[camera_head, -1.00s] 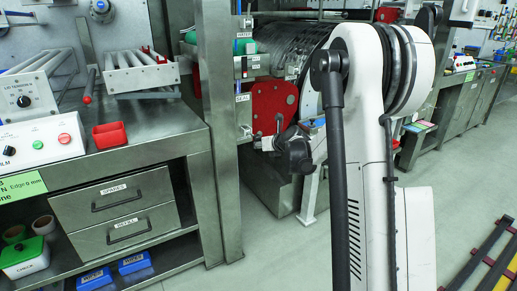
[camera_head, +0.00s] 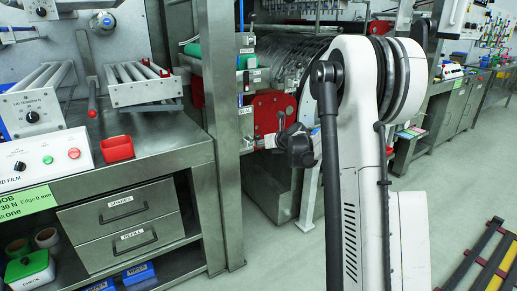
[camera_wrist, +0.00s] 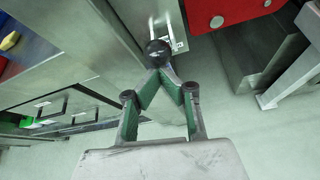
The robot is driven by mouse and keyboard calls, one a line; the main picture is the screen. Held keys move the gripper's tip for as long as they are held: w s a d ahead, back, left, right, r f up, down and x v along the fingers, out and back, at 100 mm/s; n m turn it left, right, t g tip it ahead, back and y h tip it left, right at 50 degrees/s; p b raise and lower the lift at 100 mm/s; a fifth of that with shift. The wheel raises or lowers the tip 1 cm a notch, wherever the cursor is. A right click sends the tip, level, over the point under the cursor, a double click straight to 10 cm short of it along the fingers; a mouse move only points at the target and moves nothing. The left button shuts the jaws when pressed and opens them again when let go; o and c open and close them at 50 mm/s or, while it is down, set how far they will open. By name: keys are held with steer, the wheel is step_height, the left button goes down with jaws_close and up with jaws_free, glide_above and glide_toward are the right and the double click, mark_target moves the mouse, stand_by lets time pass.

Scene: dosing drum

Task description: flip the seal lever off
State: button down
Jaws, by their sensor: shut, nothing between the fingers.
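The seal lever's plate (camera_head: 246,145) is on the steel post below the SEAL label (camera_head: 246,111), partly hidden by my gripper in the head view. In the wrist view a pale plate (camera_wrist: 176,31) shows at the top centre, with a dark round knob (camera_wrist: 157,50) in front of it, apparently the lever's end. My gripper (camera_wrist: 160,75) is shut and empty, its green-padded fingers meeting in a point just at the knob. Whether they touch it I cannot tell. In the head view my gripper (camera_head: 262,144) points left at the post.
A red round-edged plate (camera_head: 272,112) of the machine is just behind my gripper. The steel post (camera_head: 215,130) and a bench with drawers (camera_head: 120,215) stand to the left. The floor on the right is mostly clear.

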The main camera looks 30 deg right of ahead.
steer(key=w+r+p, duration=0.1)
steer(key=r, duration=0.1)
steer(key=w+r+p, duration=0.1)
steer(key=shift+w+r, duration=0.2)
steer(key=shift+r, duration=0.2)
steer(key=shift+w+r+p, duration=0.45)
steer(key=shift+w+r, duration=0.3)
steer(key=shift+w, duration=0.15)
steer(key=shift+w+a+r, duration=0.15)
steer(key=shift+w+r, duration=0.1)
steer(key=shift+w, duration=0.3)
step_height(320, 180, up, 9)
steer(key=p, duration=0.2)
glide_above(258, 135)
steer(key=shift+w+a+r, duration=0.1)
steer(key=shift+w+a, duration=0.1)
steer(key=shift+a, duration=0.1)
